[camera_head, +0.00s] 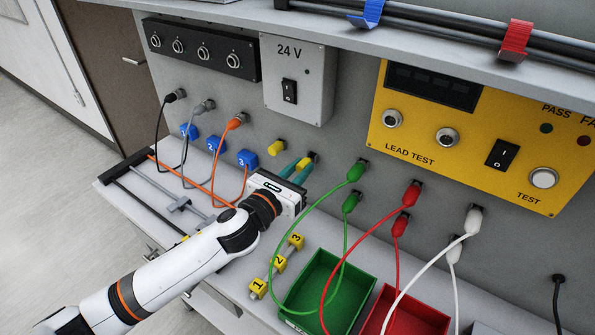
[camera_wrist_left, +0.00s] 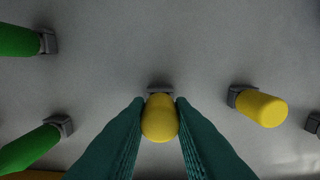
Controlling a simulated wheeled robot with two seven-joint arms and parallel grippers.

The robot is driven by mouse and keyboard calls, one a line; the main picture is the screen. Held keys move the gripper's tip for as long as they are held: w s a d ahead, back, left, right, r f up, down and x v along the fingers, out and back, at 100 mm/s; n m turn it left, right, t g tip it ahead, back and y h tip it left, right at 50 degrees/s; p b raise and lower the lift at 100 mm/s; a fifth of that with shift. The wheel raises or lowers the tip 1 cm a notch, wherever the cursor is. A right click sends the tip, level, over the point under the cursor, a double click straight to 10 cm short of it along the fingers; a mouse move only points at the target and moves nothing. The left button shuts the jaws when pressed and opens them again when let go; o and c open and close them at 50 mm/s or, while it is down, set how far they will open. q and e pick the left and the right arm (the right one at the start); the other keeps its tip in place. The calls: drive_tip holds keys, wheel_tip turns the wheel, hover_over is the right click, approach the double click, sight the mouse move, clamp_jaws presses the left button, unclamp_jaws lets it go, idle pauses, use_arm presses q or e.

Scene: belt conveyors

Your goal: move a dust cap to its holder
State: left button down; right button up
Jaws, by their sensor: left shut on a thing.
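Two yellow dust caps show on the grey panel. My left gripper (camera_head: 301,169), with teal fingers, is shut on the right one of these caps (camera_head: 313,157). In the left wrist view, the held cap (camera_wrist_left: 160,119) sits between the fingertips (camera_wrist_left: 160,108), with a grey socket right behind it; I cannot tell if it is still seated there. The other cap (camera_head: 276,147) is on its socket, and it also shows right of the fingers in the wrist view (camera_wrist_left: 263,109). A holder with yellow blocks (camera_head: 278,261) numbered 1, 2 and 3 stands on the bench. My right gripper is not in view.
Green (camera_head: 355,171), red (camera_head: 411,194) and white (camera_head: 473,219) leads hang from the panel right of my gripper, over a green bin (camera_head: 302,287) and a red bin (camera_head: 420,318). Orange and grey leads loop at the left, near blue numbered tags (camera_head: 247,159).

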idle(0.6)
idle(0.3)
use_arm(q)
drive_tip(key=shift+w+r+p, duration=0.1)
drive_tip(key=shift+p, duration=0.35)
drive_tip(key=shift+w+d, duration=0.1)
drive_tip(key=shift+d, duration=0.05)
idle(0.7)
drive_tip(key=shift+w+d, duration=0.25)
drive_tip(key=shift+w, duration=0.15)
idle(0.6)
drive_tip(key=c, duration=1.2)
unclamp_jaws()
